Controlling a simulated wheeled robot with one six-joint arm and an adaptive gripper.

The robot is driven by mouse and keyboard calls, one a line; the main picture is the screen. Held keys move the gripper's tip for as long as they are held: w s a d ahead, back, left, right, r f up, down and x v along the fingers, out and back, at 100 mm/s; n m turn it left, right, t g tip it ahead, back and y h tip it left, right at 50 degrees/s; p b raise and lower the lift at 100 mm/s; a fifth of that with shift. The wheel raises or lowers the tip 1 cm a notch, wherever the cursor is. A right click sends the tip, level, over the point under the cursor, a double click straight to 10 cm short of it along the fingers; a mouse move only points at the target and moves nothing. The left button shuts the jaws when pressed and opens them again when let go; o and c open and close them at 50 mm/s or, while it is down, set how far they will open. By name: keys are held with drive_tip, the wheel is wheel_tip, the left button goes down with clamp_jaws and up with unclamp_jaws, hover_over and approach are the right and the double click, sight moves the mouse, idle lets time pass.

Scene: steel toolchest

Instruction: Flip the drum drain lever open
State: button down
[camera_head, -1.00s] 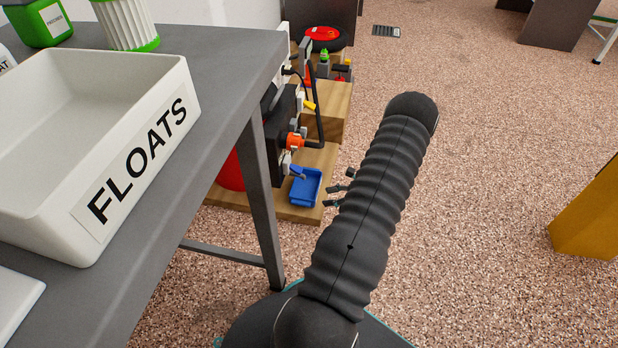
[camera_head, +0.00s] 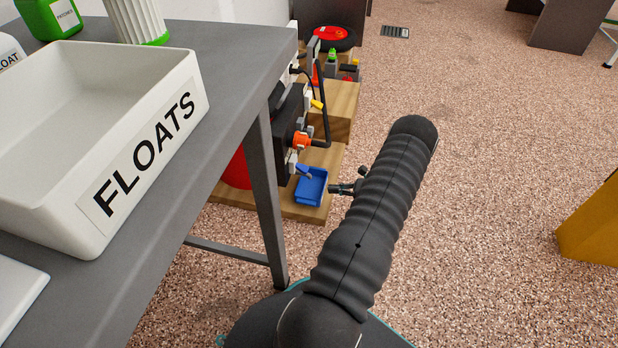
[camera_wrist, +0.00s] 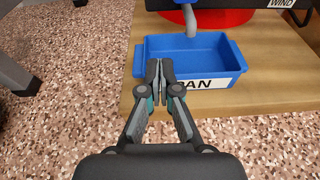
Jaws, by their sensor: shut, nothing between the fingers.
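A small blue lever (camera_head: 303,171) shows above the blue drain pan in the head view, beside a grey fitting. It is too small there to tell its position exactly. In the wrist view a grey spout (camera_wrist: 190,22) hangs over the pan, and the lever is out of frame. In the head view my gripper (camera_head: 334,188) is right of the pan.
The blue pan (camera_head: 311,187) sits on a wooden base (camera_head: 318,212). A black panel with an orange fitting (camera_head: 300,140) and a black bent handle (camera_head: 325,115) stand above. The grey table with a FLOATS bin (camera_head: 150,160) is at left. Open floor lies right.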

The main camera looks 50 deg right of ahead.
sight(299, 167)
drive_tip(key=shift+w+d+f+t+y, duration=0.1)
drive_tip(key=shift+w+d+t+y, duration=0.2)
drive_tip(key=shift+d+t+y, duration=0.45)
drive_tip(key=shift+w+d+f+t+y, duration=0.1)
drive_tip(key=shift+w+d+t+y, duration=0.2)
drive_tip(key=shift+t, duration=0.75)
drive_tip(key=x, duration=1)
drive_tip(key=shift+f, duration=0.1)
